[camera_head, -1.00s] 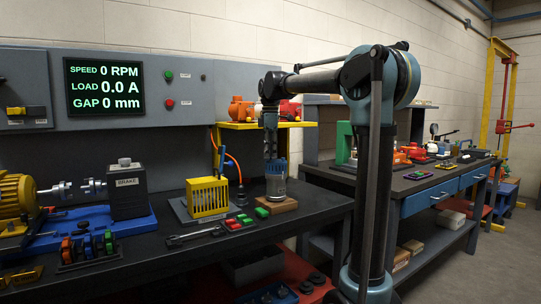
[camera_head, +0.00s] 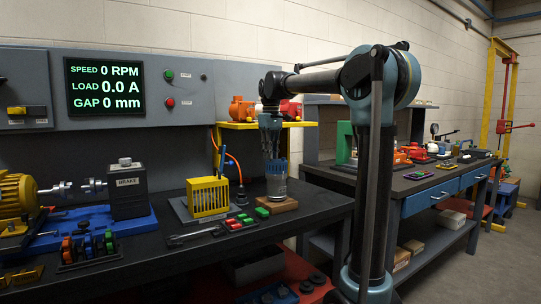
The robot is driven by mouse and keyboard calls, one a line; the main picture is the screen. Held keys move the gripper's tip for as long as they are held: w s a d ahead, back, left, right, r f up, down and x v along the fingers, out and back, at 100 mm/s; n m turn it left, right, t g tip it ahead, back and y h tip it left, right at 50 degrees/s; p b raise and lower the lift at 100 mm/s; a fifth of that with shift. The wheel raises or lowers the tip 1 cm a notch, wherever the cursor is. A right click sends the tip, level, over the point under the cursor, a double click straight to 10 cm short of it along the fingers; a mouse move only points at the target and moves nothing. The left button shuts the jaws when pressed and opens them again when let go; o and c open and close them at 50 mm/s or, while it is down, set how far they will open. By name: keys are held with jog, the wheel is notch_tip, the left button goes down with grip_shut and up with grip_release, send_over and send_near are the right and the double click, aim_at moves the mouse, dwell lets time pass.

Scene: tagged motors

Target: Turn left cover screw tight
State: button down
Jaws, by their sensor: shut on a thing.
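My gripper (camera_head: 276,172) points down at the top of a grey cylindrical motor (camera_head: 276,187), which stands upright on a wooden block (camera_head: 284,205) on the dark bench. Blue finger parts show around the motor's upper end. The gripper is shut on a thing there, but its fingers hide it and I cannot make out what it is. The left cover screw is too small or hidden to pick out.
A yellow slotted guard (camera_head: 208,197) stands close left of the motor. Green and red blocks (camera_head: 240,221) and a wrench (camera_head: 190,236) lie in front. A yellow shelf (camera_head: 268,124) is behind my wrist. An orange cable (camera_head: 233,165) hangs nearby.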

jog(key=m, duration=0.5)
jog(key=shift+m, duration=0.3)
jog(key=m, duration=0.6)
jog(key=shift+r, duration=0.1)
jog(key=m, duration=0.4)
jog(key=shift+m, duration=0.4)
jog(key=shift+a+m, duration=0.1)
jog(key=shift+m, duration=1.7)
jog(key=c, duration=1.6)
grip_release()
